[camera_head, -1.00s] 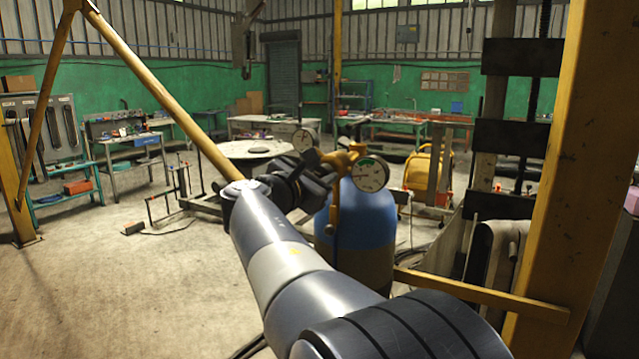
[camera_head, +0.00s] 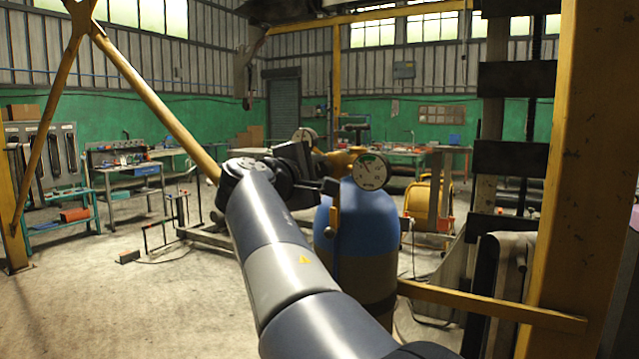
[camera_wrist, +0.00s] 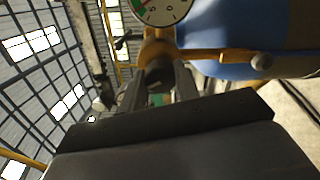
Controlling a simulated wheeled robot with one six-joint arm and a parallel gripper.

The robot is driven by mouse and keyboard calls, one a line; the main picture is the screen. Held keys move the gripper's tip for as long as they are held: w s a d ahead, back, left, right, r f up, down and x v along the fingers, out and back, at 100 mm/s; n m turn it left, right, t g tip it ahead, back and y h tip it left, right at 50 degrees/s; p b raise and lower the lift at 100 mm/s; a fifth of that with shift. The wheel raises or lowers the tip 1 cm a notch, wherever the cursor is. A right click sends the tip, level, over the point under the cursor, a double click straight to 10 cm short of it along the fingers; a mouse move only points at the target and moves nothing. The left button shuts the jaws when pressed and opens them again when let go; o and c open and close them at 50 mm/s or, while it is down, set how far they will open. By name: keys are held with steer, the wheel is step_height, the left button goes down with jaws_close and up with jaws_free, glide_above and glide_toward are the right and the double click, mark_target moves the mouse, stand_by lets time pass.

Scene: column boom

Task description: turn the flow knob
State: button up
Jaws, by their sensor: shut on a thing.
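The flow knob (camera_wrist: 158,74) is a dark, stubby piece on the brass regulator (camera_wrist: 157,50) in the wrist view. My gripper (camera_wrist: 158,84) is shut on it, with one dark finger on each side. In the head view my gripper (camera_head: 318,172) reaches the left side of the brass regulator (camera_head: 343,160), and my wrist and fingers hide the knob. A round white gauge (camera_head: 370,171) sits at the regulator's right, and a second gauge (camera_head: 305,136) stands behind the gripper. The regulator tops a blue gas cylinder (camera_head: 362,228).
A thin yellow lever (camera_wrist: 225,55) runs right from the regulator in the wrist view. A yellow post (camera_head: 565,190) and a low yellow bar (camera_head: 490,305) stand right of the cylinder. A slanted yellow brace (camera_head: 155,100) is at left. Open floor (camera_head: 110,305) lies front left.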

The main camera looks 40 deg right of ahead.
steer(key=shift+f+m+b, duration=0.1)
steer(key=shift+m+b, duration=0.55)
steer(key=shift+m, duration=0.45)
steer(key=o, duration=1)
steer(key=shift+c, duration=0.2)
steer(key=b+v, duration=0.1)
steer(key=v, duration=0.9)
steer(key=shift+s+a+b, duration=0.2)
steer(key=shift+a+b, duration=0.15)
steer(key=shift+d, duration=0.1)
